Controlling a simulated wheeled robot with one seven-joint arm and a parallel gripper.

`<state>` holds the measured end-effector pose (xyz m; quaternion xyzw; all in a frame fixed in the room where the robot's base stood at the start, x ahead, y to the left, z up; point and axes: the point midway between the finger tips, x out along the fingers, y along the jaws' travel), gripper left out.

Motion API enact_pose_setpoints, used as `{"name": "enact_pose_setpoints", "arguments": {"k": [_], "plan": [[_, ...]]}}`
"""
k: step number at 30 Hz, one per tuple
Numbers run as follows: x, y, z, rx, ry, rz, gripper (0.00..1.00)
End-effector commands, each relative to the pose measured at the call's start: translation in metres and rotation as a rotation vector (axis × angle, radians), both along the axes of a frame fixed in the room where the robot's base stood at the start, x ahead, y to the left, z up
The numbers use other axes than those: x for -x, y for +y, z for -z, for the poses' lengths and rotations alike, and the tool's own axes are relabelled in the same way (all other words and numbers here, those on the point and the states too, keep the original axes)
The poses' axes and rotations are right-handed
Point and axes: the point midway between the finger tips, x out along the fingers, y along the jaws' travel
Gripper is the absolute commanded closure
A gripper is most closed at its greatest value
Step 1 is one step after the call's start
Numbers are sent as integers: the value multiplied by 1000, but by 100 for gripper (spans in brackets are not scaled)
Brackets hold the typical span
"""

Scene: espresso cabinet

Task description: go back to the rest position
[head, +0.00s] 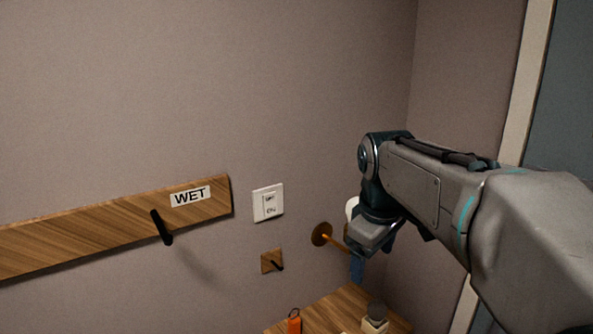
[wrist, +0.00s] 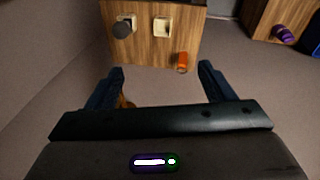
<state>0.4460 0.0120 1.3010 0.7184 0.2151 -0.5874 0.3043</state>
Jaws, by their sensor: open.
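My gripper (wrist: 161,72) is open and empty in the wrist view, its two dark blue fingers spread apart. In the head view my arm reaches in from the right, and a blue finger (head: 357,269) shows below the wrist. The gripper is near the wall, just right of a round brown wall plate with an orange-brown peg (head: 322,234). Part of a brown-orange piece (wrist: 125,102) shows beside the left finger in the wrist view. The other finger is hidden in the head view.
A wooden top (head: 340,309) below holds an orange item (head: 294,322) and a cream block with a dark knob (head: 375,318). A board labelled WET (head: 110,228) with a black peg, a switch (head: 268,203) and a small square hook (head: 271,261) are on the wall. A purple item (wrist: 283,34) lies farther right.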

Motion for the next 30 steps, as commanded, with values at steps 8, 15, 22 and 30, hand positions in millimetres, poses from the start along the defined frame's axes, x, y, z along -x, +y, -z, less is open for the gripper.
{"name": "enact_pose_setpoints", "arguments": {"k": [8, 15, 22, 30], "plan": [[85, -8, 66, -112, -77, 368, 25], [139, -11, 120, -211, -120, 626, 25], [157, -12, 139, -249, -131, 715, 25], [157, -12, 139, -249, -131, 718, 25]]}}
